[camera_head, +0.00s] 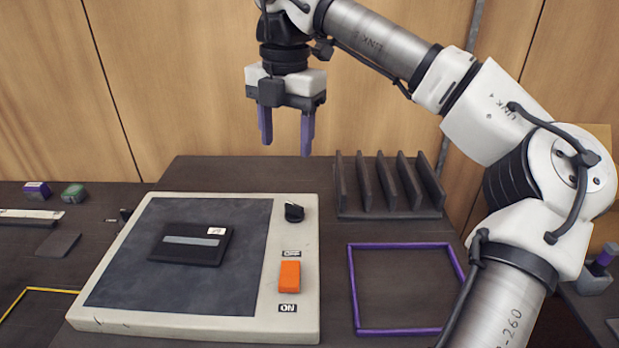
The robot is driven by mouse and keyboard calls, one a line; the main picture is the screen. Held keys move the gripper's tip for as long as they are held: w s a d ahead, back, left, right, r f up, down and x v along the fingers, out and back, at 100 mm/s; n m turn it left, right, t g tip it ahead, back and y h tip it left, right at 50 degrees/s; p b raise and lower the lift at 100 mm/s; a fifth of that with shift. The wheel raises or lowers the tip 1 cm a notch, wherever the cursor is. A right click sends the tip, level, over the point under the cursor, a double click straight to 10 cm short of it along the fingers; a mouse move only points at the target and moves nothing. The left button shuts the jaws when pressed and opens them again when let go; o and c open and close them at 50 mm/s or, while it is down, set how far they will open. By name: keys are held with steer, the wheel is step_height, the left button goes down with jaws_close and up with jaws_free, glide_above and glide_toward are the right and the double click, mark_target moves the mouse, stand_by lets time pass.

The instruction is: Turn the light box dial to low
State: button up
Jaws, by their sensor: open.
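The light box (180,321) is a flat cream box with a dark, unlit panel (127,264), on the dark bench left of centre. Its dial (294,212) is a small black knob at the upper right of the box; no low marking is readable beside it. Below the dial is an orange rocker switch (289,277) between OFF and ON labels. A black cassette-like slab (190,244) with a grey stripe and white label lies on the panel. My gripper (286,137) is open and empty, its two purple fingers pointing down, above and behind the box, apart from the dial.
A dark slotted rack (389,212) stands right of the dial, with a purple square frame (354,290) in front of it. My arm spans the right side. Small blocks (73,194) and a flat dark piece (58,244) lie at left. Wooden panels (190,80) stand behind.

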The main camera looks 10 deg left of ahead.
mark_target(295, 204)
steer(key=shift+m, duration=0.3)
steer(key=f+p, duration=0.1)
steer(key=f, duration=0.3)
steer(key=f+p, duration=0.1)
steer(key=f, duration=0.4)
steer(key=d+f+p, duration=0.1)
steer(key=f, duration=0.3)
steer(key=shift+w+f, duration=0.15)
steer(key=shift+w, duration=0.05)
steer(key=c, duration=1)
